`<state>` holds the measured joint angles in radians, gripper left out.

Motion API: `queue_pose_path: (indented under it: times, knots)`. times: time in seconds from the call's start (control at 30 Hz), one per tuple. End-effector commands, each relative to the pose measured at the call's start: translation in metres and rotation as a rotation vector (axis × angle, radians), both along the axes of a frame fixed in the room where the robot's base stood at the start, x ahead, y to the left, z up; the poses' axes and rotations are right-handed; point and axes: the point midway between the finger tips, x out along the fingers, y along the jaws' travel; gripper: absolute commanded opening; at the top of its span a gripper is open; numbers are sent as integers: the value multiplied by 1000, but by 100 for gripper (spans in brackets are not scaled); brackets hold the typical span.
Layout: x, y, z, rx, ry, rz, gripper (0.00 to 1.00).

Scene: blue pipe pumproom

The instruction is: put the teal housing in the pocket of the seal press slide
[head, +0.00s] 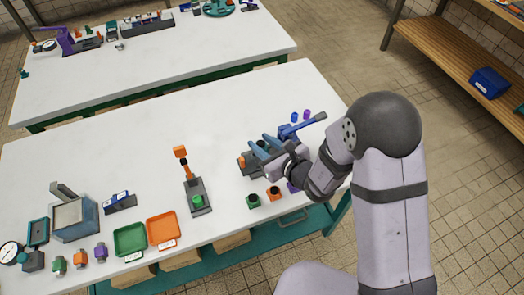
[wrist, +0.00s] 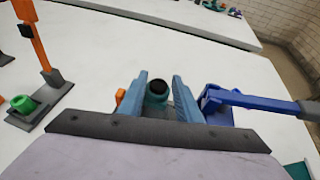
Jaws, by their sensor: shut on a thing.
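The teal housing (wrist: 157,88), a short round part with a dark opening on top, sits between the two blue fingers of my gripper (wrist: 159,88) in the wrist view. My gripper is shut on it. In the head view my gripper (head: 262,146) is over the right part of the near bench, and the housing is hidden there. A blue device with a long lever (head: 290,130) stands just right of the gripper; its lever also shows in the wrist view (wrist: 255,101). I cannot tell whether it is the seal press; no slide pocket is clearly visible.
An orange-levered device (head: 195,190) with a green part stands to the left. Green (head: 253,201) and orange (head: 274,193) housings stand near the front edge. Green (head: 130,240) and orange (head: 163,229) trays lie farther left.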

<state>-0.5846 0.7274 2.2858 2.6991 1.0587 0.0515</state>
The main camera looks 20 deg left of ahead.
Motion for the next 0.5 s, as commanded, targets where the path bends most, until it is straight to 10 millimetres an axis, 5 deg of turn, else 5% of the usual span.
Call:
queue_pose_path:
  times: [0.5]
  knots:
    - [0, 0, -26, 0, 1, 0, 5]
